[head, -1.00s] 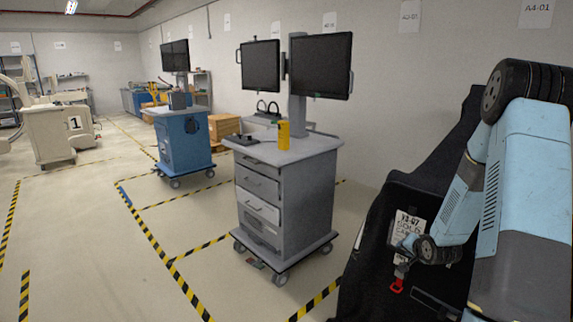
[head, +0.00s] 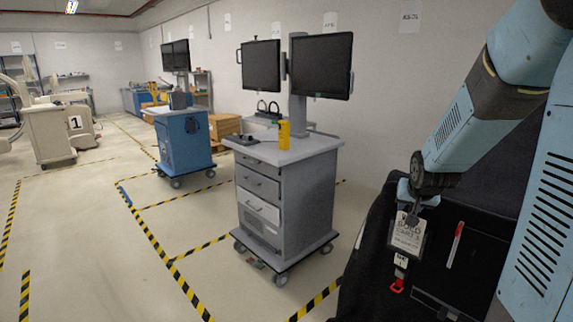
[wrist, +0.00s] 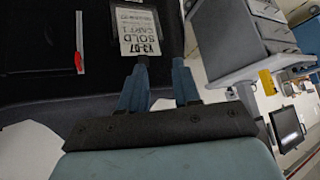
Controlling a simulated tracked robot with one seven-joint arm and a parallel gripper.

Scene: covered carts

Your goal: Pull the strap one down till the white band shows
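A strap with a red loop (head: 397,287) at its lower end hangs on the front of a black-covered cart (head: 480,225) at the right of the head view. A small white label (head: 401,261) sits just above the loop. A clear-sleeved "SOLD" tag (head: 408,236) hangs above that; it shows upside down in the wrist view (wrist: 138,30). My gripper (head: 410,212) is at the tag's top edge, above the red loop. In the wrist view its two fingers (wrist: 160,65) are apart with nothing clearly between them. The strap's upper part is hidden behind the tag and gripper.
A white strip with a red end (head: 455,245) is on the cover right of the tag. A grey cart (head: 285,190) with drawers and two monitors stands left, with a yellow bottle (head: 284,135) on top. A blue cart (head: 183,145) stands behind. Open floor lies between.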

